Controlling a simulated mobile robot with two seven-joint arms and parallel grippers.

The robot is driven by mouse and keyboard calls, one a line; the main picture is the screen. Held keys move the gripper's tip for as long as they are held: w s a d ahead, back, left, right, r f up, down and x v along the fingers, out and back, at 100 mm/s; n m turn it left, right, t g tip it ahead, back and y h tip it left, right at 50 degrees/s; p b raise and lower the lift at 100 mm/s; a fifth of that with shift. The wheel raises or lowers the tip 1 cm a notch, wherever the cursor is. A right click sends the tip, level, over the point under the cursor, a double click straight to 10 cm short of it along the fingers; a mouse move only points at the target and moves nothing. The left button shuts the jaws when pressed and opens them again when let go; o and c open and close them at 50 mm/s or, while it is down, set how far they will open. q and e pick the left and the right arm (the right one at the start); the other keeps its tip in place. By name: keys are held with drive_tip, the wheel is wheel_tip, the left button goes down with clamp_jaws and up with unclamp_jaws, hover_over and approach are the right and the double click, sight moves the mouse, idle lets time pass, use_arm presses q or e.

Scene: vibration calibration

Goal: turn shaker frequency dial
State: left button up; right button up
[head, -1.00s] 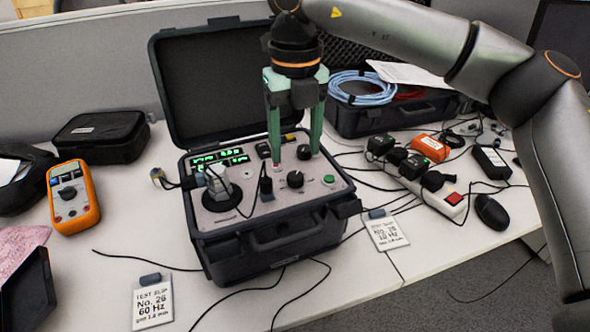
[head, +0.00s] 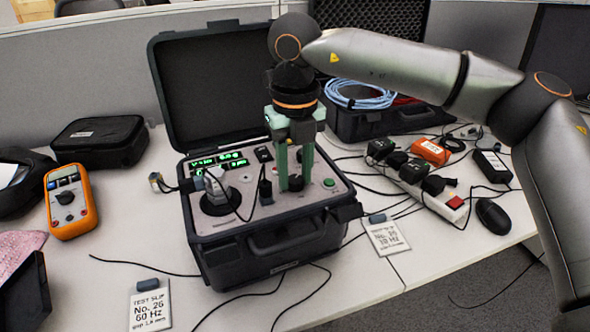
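The shaker controller is an open black case (head: 270,245) with a light grey panel and green displays (head: 219,162). A black dial (head: 296,184) sits on the front middle of the panel; its label is too small to read. My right gripper (head: 295,182) points straight down over it, with its green fingers close on either side and shut on it. Another black knob farther back is hidden behind the fingers. Test slips lie in front, one reading No. 26, 60 Hz (head: 150,306) and another (head: 387,237) at the right. My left gripper is not in view.
The raised lid (head: 210,85) stands behind the panel. A grey plug-like part (head: 214,185) and a black connector (head: 265,190) rise left of the fingers. A multimeter (head: 71,200) lies left; a power strip (head: 440,195) and mouse (head: 493,215) lie right. Cables cross the table.

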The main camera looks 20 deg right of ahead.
clamp_jaws()
idle(0.3)
drive_tip(key=n+p, duration=0.1)
drive_tip(key=n, duration=0.1)
drive_tip(key=shift+r+n, duration=0.1)
drive_tip(key=shift+n, duration=0.3)
drive_tip(key=n+p, duration=0.1)
drive_tip(key=n, duration=0.2)
drive_tip(key=shift+n, duration=2.1)
